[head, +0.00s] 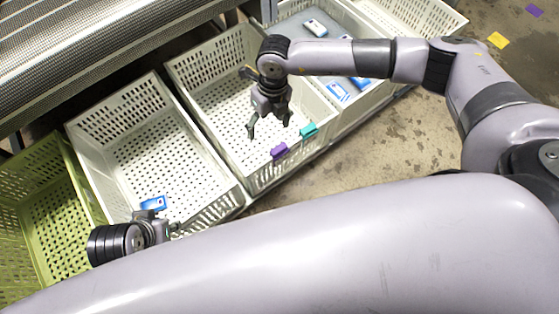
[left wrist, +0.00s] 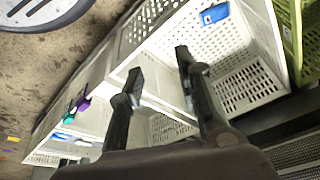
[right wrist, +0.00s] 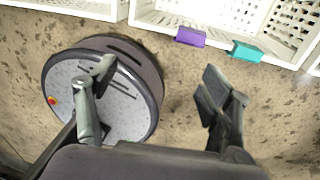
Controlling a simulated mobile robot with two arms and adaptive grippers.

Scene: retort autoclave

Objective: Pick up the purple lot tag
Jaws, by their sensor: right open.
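The purple lot tag (head: 279,151) sits on the front rim of the middle white crate (head: 226,152), left of a teal tag (head: 308,130). In the right wrist view the purple tag (right wrist: 190,37) is at the top, on the crate's edge, beyond my gripper's fingers. My right gripper (head: 269,127) points down over that crate in the head view, open and empty, apart from the tag. My left gripper (left wrist: 157,64) is open and empty; in the head view it is partly hidden near the left white crate. The purple tag is small in the left wrist view (left wrist: 83,105).
The left white crate (head: 88,178) holds a blue-and-white item (head: 153,203). A green crate (head: 73,171) stands at far left. Another crate (head: 384,92) with blue-and-white items stands to the right. A metal grating (head: 95,50) lies behind.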

